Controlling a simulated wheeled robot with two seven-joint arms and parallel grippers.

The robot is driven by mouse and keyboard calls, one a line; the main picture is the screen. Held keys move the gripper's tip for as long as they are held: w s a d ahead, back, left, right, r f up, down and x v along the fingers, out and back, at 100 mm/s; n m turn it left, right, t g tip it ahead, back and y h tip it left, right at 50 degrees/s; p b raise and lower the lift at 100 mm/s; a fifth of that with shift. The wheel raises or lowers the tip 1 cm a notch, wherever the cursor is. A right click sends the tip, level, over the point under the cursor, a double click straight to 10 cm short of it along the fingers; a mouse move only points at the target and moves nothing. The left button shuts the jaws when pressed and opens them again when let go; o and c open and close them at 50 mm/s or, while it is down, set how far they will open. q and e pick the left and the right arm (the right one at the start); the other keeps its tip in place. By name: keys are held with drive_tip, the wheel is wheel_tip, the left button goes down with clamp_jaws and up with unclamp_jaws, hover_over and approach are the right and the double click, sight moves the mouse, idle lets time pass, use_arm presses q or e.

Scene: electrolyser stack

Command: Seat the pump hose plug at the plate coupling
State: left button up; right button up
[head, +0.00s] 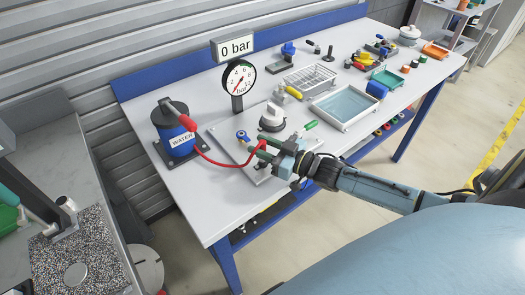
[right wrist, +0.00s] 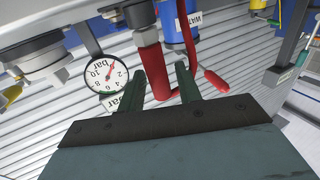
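The pump hose plug is a red sleeve (right wrist: 151,65); in the head view its red end (head: 262,145) is at my right gripper. Its upper end in the right wrist view is at a grey metal collar (right wrist: 136,15), seemingly the plate coupling; I cannot tell whether it is fully in. The red hose (head: 222,162) runs to the blue WATER pump (head: 178,138). My right gripper (right wrist: 160,80) has its two green fingers apart on either side of the plug, with a gap visible beside the right finger. It is over the base plate (head: 226,142). My left gripper is not in view.
A gauge (head: 239,78) and a "0 bar" sign (head: 233,46) stand behind the plate. A water tray (head: 345,106) is to the right.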

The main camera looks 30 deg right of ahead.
clamp_jaws()
